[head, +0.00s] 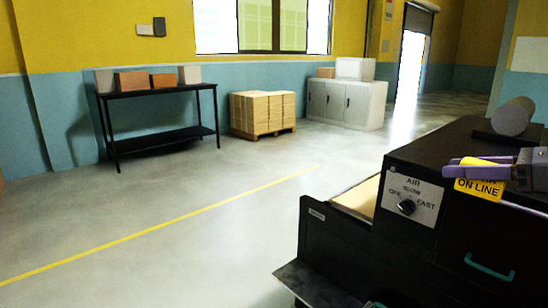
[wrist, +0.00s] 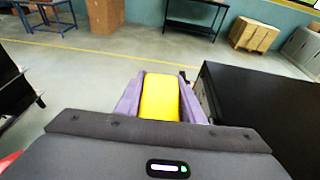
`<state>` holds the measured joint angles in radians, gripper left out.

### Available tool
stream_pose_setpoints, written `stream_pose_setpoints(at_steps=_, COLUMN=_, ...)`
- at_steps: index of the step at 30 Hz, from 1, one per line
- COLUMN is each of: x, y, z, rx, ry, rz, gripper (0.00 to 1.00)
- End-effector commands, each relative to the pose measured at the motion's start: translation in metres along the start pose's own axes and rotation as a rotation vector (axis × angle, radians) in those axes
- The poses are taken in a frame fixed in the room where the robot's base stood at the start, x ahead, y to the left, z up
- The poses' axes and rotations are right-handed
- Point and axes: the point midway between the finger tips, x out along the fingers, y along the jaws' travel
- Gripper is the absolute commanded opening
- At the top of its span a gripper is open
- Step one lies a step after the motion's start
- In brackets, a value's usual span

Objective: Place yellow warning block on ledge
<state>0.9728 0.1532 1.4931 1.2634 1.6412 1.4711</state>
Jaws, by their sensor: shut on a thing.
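The yellow warning block (head: 480,188) has black lettering, of which "ON LINE" can be read. My gripper (head: 468,168) has purple fingers, and they are shut on the block, one on each side. In the wrist view the block (wrist: 160,98) sits between the fingers, with its smooth yellow face showing. In the head view the block is at the right, in front of the black machine (head: 460,150), near its upper edge. I cannot tell how far it is from the machine. A dark ledge (head: 318,284) juts out low at the machine's left end.
The machine has an AIR dial panel (head: 412,196), a green handle (head: 489,267) and a grey roll (head: 513,117) on top. A black table (head: 160,92) with boxes, a pallet of cartons (head: 262,113) and a white cabinet (head: 345,103) stand far back. The floor between is clear.

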Motion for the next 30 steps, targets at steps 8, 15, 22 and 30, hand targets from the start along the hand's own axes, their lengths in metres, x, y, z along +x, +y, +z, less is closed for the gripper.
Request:
stream_pose_setpoints(at_steps=8, x=0.051, y=0.025, z=-0.059, rx=-0.006, ry=0.000, rz=0.037, gripper=0.10)
stream_pose_setpoints(at_steps=15, x=0.104, y=0.050, z=-0.122, rx=-0.016, ry=0.000, rz=0.076, gripper=0.10)
stream_pose_setpoints(at_steps=22, x=0.164, y=0.079, z=-0.193, rx=-0.027, ry=0.001, rz=0.118, gripper=0.10)
stream_pose_setpoints(at_steps=30, x=0.229, y=0.110, z=-0.271, rx=-0.042, ry=0.002, rz=0.163, gripper=0.10)
